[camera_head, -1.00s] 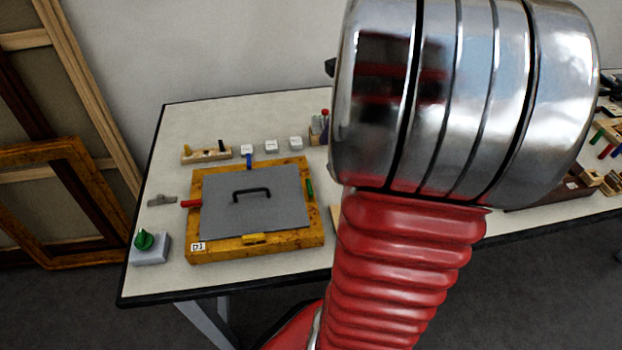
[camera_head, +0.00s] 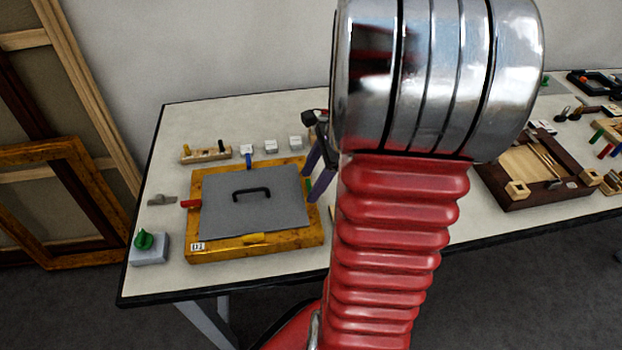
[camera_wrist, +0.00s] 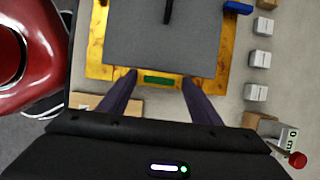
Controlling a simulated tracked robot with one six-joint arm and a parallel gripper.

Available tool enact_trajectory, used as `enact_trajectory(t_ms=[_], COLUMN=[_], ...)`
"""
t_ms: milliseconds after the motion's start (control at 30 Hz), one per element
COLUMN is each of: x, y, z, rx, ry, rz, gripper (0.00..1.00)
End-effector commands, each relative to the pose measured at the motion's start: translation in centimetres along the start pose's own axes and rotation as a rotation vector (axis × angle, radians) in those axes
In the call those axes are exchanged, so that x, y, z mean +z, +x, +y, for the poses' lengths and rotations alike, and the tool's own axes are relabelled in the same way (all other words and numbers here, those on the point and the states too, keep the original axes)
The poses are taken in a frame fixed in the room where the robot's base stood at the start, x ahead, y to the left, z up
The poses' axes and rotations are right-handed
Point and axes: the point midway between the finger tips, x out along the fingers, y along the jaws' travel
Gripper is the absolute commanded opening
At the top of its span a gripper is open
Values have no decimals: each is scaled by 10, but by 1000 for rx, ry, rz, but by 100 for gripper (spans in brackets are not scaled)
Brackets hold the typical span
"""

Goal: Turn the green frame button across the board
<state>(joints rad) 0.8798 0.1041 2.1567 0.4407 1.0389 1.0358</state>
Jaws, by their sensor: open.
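The gilt frame (camera_head: 200,252) lies flat on the table with a grey board (camera_head: 255,210) and its black handle (camera_head: 252,193) inside. The green button sits on the frame's right rail, mostly hidden behind my gripper in the head view. In the wrist view the green button (camera_wrist: 159,80) lies lengthwise along the rail, beside the board's edge. My gripper (camera_head: 313,186) is open above that rail. In the wrist view its two fingers (camera_wrist: 158,84) stand on either side of the green button, one near each end, with gaps; whether they are at its height I cannot tell.
Red (camera_head: 191,204), blue (camera_head: 249,161) and yellow (camera_head: 256,239) buttons sit on the other rails. A grey box with a green knob (camera_head: 146,241) stands at front left. White blocks (camera_head: 271,146) and a wooden rack (camera_head: 206,154) stand behind the frame. A dark wooden tray (camera_head: 530,190) lies right.

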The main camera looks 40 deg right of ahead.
Motion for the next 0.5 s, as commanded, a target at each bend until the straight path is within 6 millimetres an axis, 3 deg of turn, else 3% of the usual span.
enact_trajectory(t_ms=[133,500], x=[0,0], y=[0,0], z=[0,0], rx=[0,0], ry=[0,-1], rz=[0,0], gripper=[56,30])
